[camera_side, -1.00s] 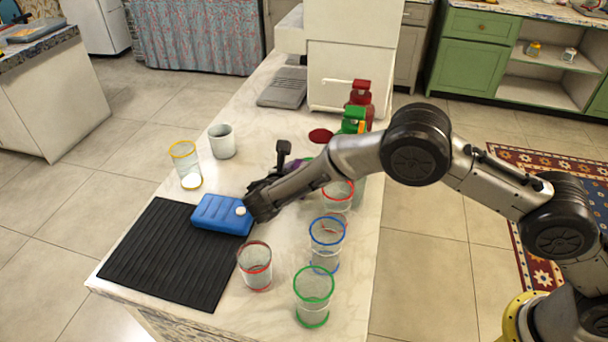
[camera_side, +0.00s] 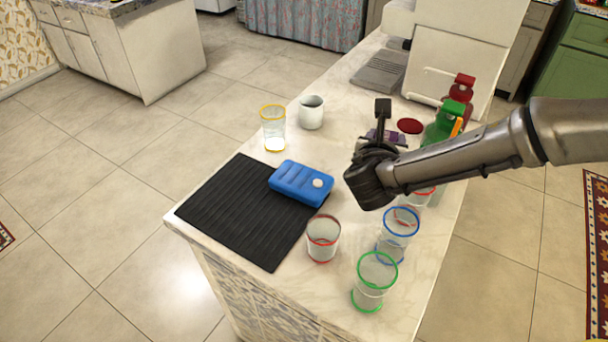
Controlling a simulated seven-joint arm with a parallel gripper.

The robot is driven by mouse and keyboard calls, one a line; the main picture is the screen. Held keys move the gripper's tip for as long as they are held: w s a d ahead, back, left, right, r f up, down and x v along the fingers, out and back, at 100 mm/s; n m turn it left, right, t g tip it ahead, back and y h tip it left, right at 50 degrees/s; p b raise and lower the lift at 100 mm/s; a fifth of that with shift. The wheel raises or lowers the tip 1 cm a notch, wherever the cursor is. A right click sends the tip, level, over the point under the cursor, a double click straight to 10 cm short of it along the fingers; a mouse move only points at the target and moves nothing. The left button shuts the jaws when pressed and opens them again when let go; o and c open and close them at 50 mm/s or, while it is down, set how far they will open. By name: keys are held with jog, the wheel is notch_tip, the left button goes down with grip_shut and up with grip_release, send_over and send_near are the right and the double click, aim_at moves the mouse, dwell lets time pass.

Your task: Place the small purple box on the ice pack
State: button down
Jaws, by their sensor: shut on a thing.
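The small purple box (camera_side: 398,139) shows partly behind my gripper, right of the ice pack. My gripper (camera_side: 381,136) is shut on it. The wrist hides part of the box and the fingertips, and I cannot tell how high it is above the counter. The blue ice pack (camera_side: 301,182), with a white cap, lies flat, partly over the black ribbed mat (camera_side: 235,221). My gripper is to the right of the ice pack and apart from it in the picture.
A red-rimmed glass (camera_side: 323,238), blue-rimmed glass (camera_side: 398,232) and green-rimmed glass (camera_side: 374,281) stand in front. A yellow-rimmed glass (camera_side: 273,129) and white mug (camera_side: 311,113) stand behind the ice pack. Green (camera_side: 441,128) and red (camera_side: 463,90) bottles stand behind my arm.

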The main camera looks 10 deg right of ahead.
jog(key=s+a+r, duration=0.1)
jog(key=s+a+r+n+y, duration=0.1)
jog(key=s, duration=0.1)
jog(key=s+a+r+t+y, duration=0.1)
jog(key=s, duration=0.1)
jog(key=shift+a+r+n, duration=0.3)
jog(key=shift+a+r, duration=0.05)
send_over(315, 173)
jog(key=s, duration=0.1)
jog(key=f, duration=0.8)
jog(key=shift+s+d, duration=0.1)
jog(key=shift+d, duration=0.25)
jog(key=shift+w+a+f, duration=0.2)
jog(key=shift+w+f, duration=0.15)
jog(key=shift+f, duration=0.1)
jog(key=shift+w+a+f, duration=0.2)
jog(key=shift+w+f, duration=0.1)
jog(key=shift+f, duration=0.15)
jog(key=shift+s+f, duration=0.1)
jog(key=shift+f, duration=1.25)
